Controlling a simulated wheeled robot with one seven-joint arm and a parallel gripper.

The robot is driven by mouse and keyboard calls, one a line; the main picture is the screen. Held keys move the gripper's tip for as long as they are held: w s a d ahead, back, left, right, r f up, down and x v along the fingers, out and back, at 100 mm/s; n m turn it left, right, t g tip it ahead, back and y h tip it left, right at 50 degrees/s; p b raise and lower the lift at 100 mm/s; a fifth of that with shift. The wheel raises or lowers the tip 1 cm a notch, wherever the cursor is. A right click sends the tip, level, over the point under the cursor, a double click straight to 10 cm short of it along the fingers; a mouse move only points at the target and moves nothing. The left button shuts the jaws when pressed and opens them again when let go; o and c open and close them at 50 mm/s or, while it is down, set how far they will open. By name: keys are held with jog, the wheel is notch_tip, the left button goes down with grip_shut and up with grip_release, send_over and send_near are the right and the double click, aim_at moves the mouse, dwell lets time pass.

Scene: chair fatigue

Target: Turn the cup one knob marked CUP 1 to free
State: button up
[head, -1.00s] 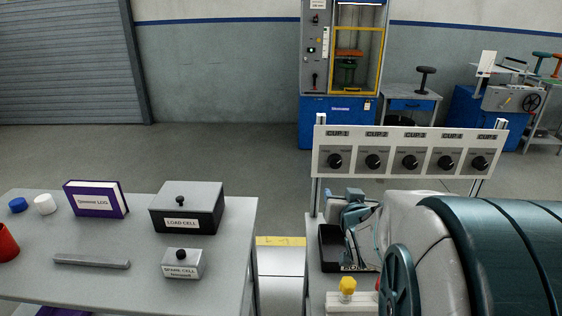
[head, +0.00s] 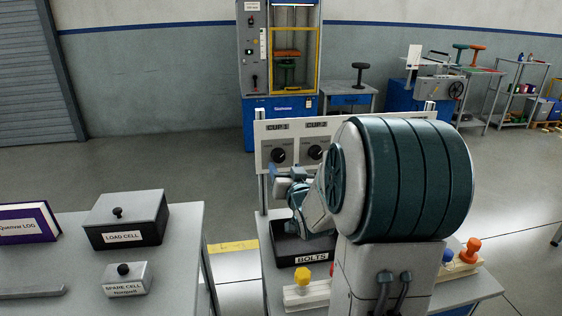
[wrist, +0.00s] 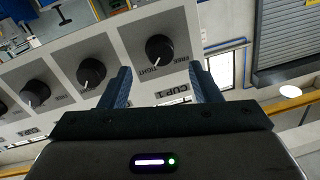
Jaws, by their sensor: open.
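The CUP 1 knob (wrist: 159,48) is a round black dial on a grey plate in the wrist view. Its white pointer aims down in that picture, toward the TIGHT label. The FREE label lies to the right of TIGHT. My gripper (wrist: 161,72) is open and empty. Its two dark fingers stand either side of the knob in the picture, with the tips below it; I cannot tell whether they touch the panel. In the head view the CUP 1 knob (head: 278,155) is at the panel's left end, and my gripper (head: 284,172) is just below it.
The CUP 2 knob (head: 316,152) sits right beside CUP 1; my arm hides the rest of the panel in the head view. A black BOLTS tray (head: 292,252) lies below my gripper. A side table (head: 180,255) with the load cell (head: 125,215) stands left.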

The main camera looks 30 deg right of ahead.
aim_at(280, 158)
jog(key=shift+w+d, duration=0.15)
jog(key=shift+w, duration=0.75)
jog(key=shift+w+d, duration=0.2)
jog(key=shift+w, duration=0.7)
jog(key=shift+w+d, duration=0.15)
jog(key=shift+w, duration=0.75)
jog(key=c, duration=1)
